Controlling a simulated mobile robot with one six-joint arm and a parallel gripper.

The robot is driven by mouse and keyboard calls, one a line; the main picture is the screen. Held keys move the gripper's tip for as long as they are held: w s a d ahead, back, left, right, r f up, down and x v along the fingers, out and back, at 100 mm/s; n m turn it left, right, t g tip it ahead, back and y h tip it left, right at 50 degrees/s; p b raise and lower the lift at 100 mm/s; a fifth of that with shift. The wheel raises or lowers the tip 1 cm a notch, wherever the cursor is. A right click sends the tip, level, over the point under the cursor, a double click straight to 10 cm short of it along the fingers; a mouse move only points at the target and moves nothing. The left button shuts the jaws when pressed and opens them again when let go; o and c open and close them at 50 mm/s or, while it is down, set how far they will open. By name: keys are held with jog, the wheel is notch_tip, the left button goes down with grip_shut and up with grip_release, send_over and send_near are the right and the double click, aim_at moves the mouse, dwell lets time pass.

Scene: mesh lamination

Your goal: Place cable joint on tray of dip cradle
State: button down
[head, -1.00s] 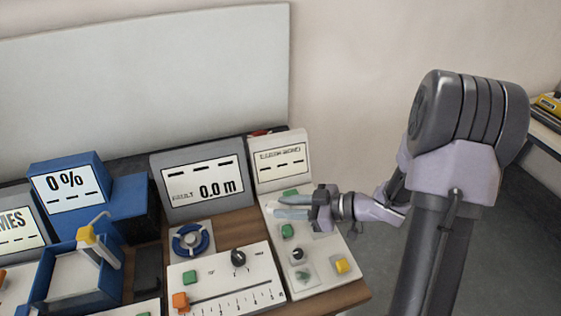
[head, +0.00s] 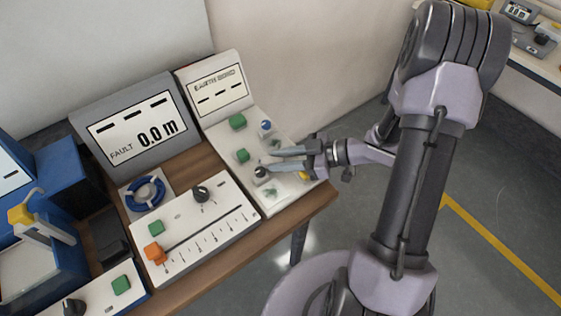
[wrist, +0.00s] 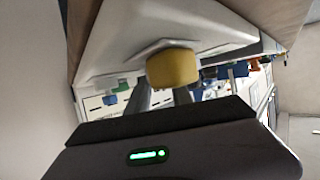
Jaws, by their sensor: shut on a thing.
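My gripper (head: 290,157) is held over the right-hand sloped control panel, fingers pointing left. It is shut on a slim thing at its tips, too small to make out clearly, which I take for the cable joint. In the wrist view a yellow button (wrist: 173,68) on the panel stands in front of the fingers (wrist: 162,98) and hides their tips. The blue dip cradle (head: 68,264), with a yellow-topped arm (head: 22,213) and pale tray (head: 25,272), is at the far left, partly cut off. My gripper is well to its right and apart from it.
Between gripper and cradle stand a fault display (head: 140,128) reading 0.0 m, a blue ring (head: 132,199) and a white slider panel (head: 205,235). A black knob (head: 262,173) and green buttons lie close below the fingers. Open floor (head: 480,215) lies right.

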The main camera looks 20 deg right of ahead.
jog(key=c, duration=1.4)
grip_release()
